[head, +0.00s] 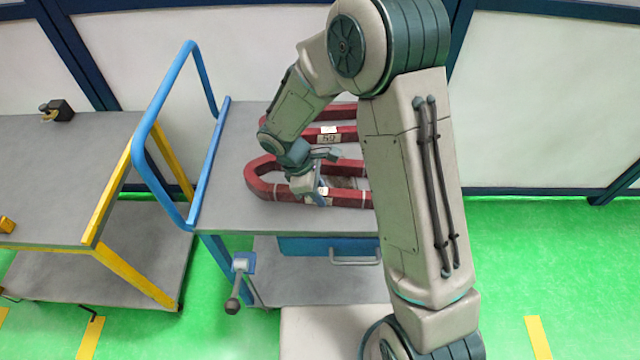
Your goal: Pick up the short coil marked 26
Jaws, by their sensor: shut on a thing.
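Red coils lie on the grey top of the blue cart (232,190). The near coil (262,170) is a long loop with a rounded left end and pale bands. My gripper (318,197) points down at its front side and is shut on it. A small white tag shows beside the fingers, but I cannot read a 26 on it. A farther coil (347,132) lies behind, with a number label (328,139) too small to read surely. My arm hides the right ends of the coils, so their lengths cannot be compared.
The cart has a blue tube handle (150,130) on its left, a drawer (325,247) and a lower shelf. A grey table (60,160) with yellow legs stands to the left, with a small black object (60,110) on it. Green floor is clear on the right.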

